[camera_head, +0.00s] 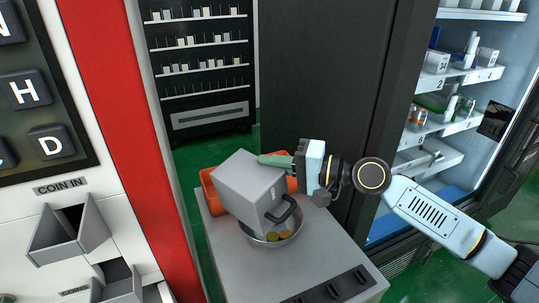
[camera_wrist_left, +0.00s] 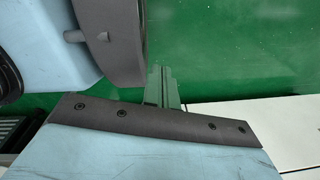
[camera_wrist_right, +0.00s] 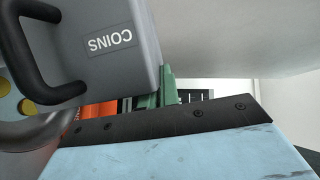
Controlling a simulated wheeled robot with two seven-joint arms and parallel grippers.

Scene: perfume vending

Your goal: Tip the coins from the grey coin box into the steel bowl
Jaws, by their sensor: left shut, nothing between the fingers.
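The grey coin box (camera_head: 247,185) is tilted over the steel bowl (camera_head: 262,242). Gold coins (camera_head: 279,236) lie in the bowl; the box hides part of the bowl. My right gripper (camera_head: 276,161) has its green fingers against the box's upper edge and appears shut on it. The fingers show beside the box in the right wrist view (camera_wrist_right: 158,92). My left gripper (camera_wrist_left: 162,88) is shut and empty, above green floor in the left wrist view.
An orange bin (camera_head: 208,186) stands behind the box on the grey counter (camera_head: 318,255). The coin machine (camera_head: 60,190) rises at left with open chutes. An open cabinet with shelves (camera_head: 470,75) stands at right. The counter's front is mostly clear.

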